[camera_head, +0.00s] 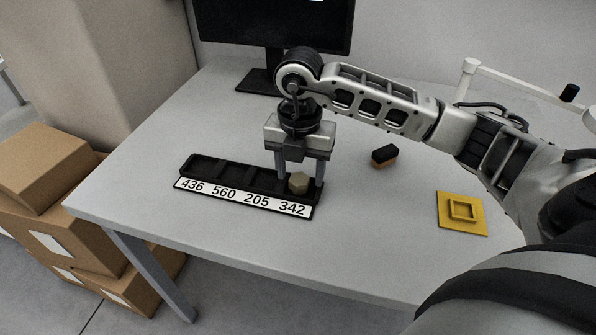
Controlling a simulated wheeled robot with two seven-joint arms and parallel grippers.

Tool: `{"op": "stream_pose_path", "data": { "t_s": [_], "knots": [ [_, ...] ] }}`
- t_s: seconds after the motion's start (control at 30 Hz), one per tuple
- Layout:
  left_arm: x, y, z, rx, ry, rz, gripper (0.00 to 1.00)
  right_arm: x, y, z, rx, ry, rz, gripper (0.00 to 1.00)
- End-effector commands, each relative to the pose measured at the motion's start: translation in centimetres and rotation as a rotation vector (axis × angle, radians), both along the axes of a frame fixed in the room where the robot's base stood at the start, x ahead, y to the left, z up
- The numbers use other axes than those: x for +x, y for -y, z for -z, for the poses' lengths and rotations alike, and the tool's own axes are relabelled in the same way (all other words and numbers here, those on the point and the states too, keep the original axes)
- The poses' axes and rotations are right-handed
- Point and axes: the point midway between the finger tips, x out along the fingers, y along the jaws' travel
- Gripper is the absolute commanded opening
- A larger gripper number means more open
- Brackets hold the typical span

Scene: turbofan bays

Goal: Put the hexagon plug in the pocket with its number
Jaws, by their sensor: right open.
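The hexagon plug (298,183), a small beige-olive block, is at the right end of the black pocket strip (233,168), at the pocket above the label 342. I cannot tell how deep it sits there, and no number shows on it. The strip's white front label reads 436, 560, 205, 342 from left to right. The pockets over 436, 560 and 205 look empty. My right gripper (300,178) points down over the right end of the strip. Its fingers are open, one on each side of the plug. My left gripper is not in view.
A yellow square plate with a raised square frame (449,225) lies at the right of the grey table (330,255). A black and brown block (384,156) lies right of the gripper. A monitor (272,30) stands behind. Cardboard boxes (55,215) are stacked left of the table.

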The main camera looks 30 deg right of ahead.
Motion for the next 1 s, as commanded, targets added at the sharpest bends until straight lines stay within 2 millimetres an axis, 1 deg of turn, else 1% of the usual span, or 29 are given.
{"op": "stream_pose_path", "data": {
  "t_s": [0.03,0.2,0.3,0.37,0.4,0.5,0.6,1.0],
  "knots": [
    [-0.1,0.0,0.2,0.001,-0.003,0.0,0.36,0.2,0.0,-1.4,0.001,0.01,-0.001,0.55],
    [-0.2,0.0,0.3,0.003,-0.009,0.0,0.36,0.2,-0.1,-5.5,0.002,0.013,-0.001,0.55],
    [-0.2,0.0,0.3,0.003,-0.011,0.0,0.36,0.3,-0.1,-7.6,0.003,0.013,-0.001,0.55],
    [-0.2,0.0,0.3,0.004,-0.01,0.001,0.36,0.2,-0.1,-8.5,0.003,0.012,-0.001,0.55],
    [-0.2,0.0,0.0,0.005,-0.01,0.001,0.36,0.2,0.0,-9.3,0.002,0.013,-0.001,0.55],
    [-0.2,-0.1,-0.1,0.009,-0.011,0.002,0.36,0.2,-0.1,-10.2,0.002,0.011,-0.001,0.55],
    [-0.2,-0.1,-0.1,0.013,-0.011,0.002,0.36,0.2,-0.1,-10.6,0.003,0.011,-0.001,0.55],
    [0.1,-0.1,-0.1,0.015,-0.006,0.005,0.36,0.2,-0.1,-10.6,0.003,0.011,-0.001,0.55]
  ]
}}
